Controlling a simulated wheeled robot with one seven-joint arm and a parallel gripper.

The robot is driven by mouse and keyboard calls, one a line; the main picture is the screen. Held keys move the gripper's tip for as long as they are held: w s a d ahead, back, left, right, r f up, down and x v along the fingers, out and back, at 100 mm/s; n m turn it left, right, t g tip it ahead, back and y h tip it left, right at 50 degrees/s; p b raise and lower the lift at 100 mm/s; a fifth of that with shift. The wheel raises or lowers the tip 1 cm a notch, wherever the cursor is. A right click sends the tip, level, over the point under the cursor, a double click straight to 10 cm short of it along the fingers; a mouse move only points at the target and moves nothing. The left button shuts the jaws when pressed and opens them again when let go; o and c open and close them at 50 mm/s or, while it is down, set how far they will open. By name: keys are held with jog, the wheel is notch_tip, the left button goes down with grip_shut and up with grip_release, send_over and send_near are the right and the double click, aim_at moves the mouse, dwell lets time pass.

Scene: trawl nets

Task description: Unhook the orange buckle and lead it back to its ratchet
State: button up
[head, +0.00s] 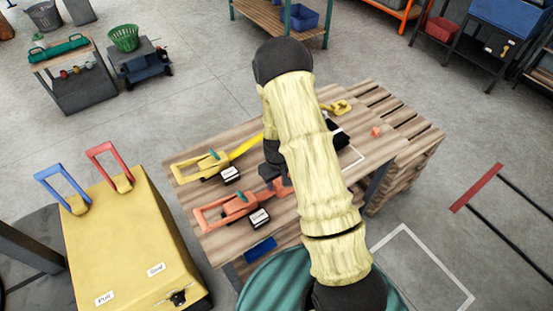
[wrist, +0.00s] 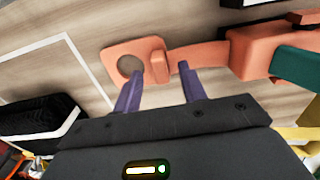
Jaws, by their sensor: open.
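The orange ratchet (head: 232,210) lies on the wooden pallet table and shows at the upper right of the wrist view (wrist: 258,48). A short length of orange strap (wrist: 205,57) runs from it to the orange buckle (wrist: 125,50), a flat plate with a round hole and a raised bar. The buckle lies flat on the wood close to the ratchet, around no peg. My gripper (wrist: 160,78) is open, its two purple fingers at the buckle, with the bar between their tips. Whether they touch it is unclear. In the head view my arm partly hides the buckle.
A yellow ratchet (head: 203,166) lies behind the orange one, its strap running to a yellow buckle (head: 342,107). A black item (head: 340,140) sits in a white outline. A small orange block (head: 376,131) stands farther right. A yellow case (head: 125,240) stands left.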

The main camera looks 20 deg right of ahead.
notch_tip(320, 180, up, 15)
jog(key=b, duration=0.1)
dwell(0.4)
dwell(0.4)
jog(key=s+r+m+t, duration=0.1)
jog(key=s+r, duration=0.3)
jog(key=s, duration=0.3)
jog(key=s+r+m+t, duration=0.1)
jog(key=s+r+m, duration=0.1)
jog(key=s+r, duration=0.2)
jog(key=s, duration=0.3)
jog(key=shift+s+r+m+t, duration=0.2)
jog(key=shift+r+m+t, duration=0.1)
jog(key=shift+r, duration=0.1)
jog(key=shift+w+d, duration=0.1)
jog(key=shift+w, duration=0.05)
